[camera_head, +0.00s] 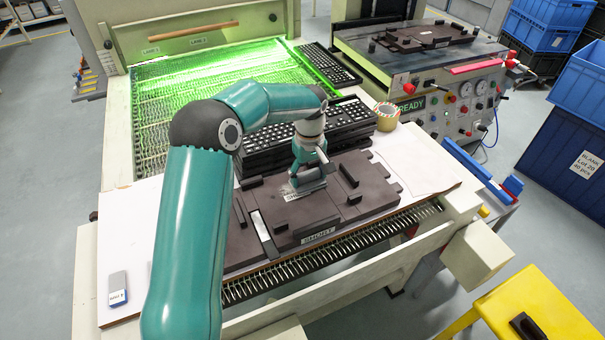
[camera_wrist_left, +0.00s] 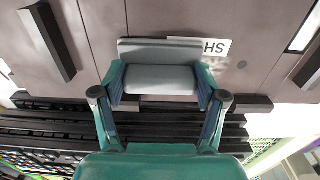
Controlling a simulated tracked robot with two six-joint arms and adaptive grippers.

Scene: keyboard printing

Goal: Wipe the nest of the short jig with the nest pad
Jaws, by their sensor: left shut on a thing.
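The short jig (camera_head: 320,206) is a dark brown plate with raised blocks and a "SHORT" label on its front edge, lying on the white table. My left gripper (camera_head: 308,178) is shut on the nest pad (camera_wrist_left: 160,78), a grey block held across the fingers. In the left wrist view the pad is over the jig's flat face and partly covers a white label (camera_wrist_left: 213,47) reading "SH". The pad looks very low over the face; I cannot tell whether it touches. The left gripper also shows in the wrist view (camera_wrist_left: 160,100). My right gripper is not in view.
Stacked black keyboards (camera_head: 350,122) stand right behind the jig, with a tape roll (camera_head: 387,114) beside them. A grey-topped block (camera_head: 118,289) lies at the table's left front. A green-lit mesh conveyor (camera_head: 190,95) is behind. White table at right is clear.

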